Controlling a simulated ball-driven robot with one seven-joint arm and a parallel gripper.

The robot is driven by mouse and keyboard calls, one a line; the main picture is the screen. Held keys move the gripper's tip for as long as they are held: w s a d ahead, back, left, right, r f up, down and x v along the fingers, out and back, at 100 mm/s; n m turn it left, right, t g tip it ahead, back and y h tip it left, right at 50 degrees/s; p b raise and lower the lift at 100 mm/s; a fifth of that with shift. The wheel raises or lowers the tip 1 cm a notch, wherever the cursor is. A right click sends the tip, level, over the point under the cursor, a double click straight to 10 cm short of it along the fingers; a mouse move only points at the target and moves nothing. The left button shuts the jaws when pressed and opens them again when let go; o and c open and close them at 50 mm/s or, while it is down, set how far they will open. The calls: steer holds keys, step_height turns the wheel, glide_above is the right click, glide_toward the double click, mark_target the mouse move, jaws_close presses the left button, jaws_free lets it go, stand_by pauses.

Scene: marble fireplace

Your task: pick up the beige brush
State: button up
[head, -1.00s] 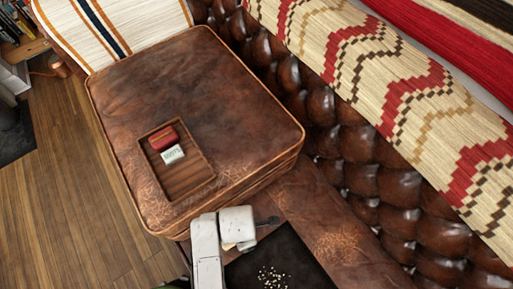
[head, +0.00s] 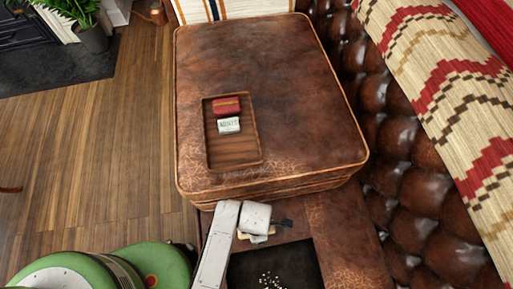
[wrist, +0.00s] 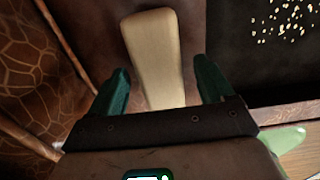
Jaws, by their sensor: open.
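The beige brush (wrist: 153,50) shows in the wrist view as a long, pale, rounded piece on a dark surface. Its near end lies between the two green fingers of my gripper (wrist: 163,86), which are apart with space on both sides of it. In the head view my gripper (head: 284,223) is beside the front edge of the leather cushion, above the sofa seat. A small beige patch (head: 258,238) shows under my white wrist there; I cannot tell if it is the brush. The brush's near end is hidden by my gripper body.
A dark tray (head: 250,270) with pale crumbs lies close to the gripper. The leather cushion (head: 300,75) bears a wooden tray (head: 232,155) with a red box (head: 226,106) and a white box (head: 229,125). The tufted sofa back (head: 390,140) rises at the right; open floor (head: 110,170) lies left.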

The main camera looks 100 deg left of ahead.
steer(key=shift+f, duration=0.5)
steer(key=c, duration=1.1)
step_height(320, 180, up, 10)
steer(key=p, duration=0.4)
